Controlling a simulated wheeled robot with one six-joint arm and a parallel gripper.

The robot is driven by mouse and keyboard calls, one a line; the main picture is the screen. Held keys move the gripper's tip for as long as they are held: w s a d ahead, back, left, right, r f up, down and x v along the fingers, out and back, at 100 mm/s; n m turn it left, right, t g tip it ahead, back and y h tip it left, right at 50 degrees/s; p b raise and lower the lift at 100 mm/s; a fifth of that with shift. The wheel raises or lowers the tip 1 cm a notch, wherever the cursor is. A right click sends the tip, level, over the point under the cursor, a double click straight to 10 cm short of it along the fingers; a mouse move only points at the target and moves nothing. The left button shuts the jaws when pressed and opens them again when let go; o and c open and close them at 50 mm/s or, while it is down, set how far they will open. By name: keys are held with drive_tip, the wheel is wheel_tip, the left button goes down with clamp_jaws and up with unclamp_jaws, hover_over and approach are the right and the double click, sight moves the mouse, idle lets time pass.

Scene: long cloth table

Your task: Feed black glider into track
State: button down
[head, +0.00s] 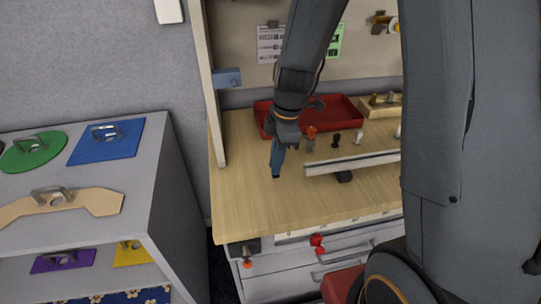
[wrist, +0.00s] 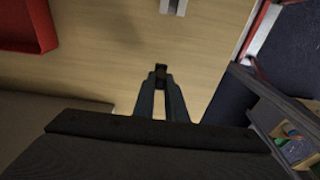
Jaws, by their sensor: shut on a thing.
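My gripper (head: 277,168) is shut on a small black glider, which shows at the fingertips in the wrist view (wrist: 161,68). It is above the wooden worktop, left of the track's near end; the exact height is unclear. The pale grey track (head: 350,162) runs to the right on a dark foot, and its right part is hidden behind my arm. A grey end piece, apparently the track's, shows at the top edge of the wrist view (wrist: 173,6). Behind the track stand a red-orange piece (head: 311,133), another black piece (head: 336,141) and a white piece (head: 358,137).
A red tray (head: 340,108) and a wooden block with pegs (head: 383,104) lie at the back. An upright post (head: 214,110) bounds the worktop (head: 245,190) on the left. A grey cabinet (head: 180,170) with handled boards stands further left. The worktop's front left is clear.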

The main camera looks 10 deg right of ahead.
drive_tip(key=shift+d, duration=0.3)
drive_tip(key=shift+d+b, duration=0.55)
drive_tip(key=shift+d, duration=2.2)
drive_tip(key=shift+d+b, duration=0.5)
drive_tip(key=shift+d, duration=4.95)
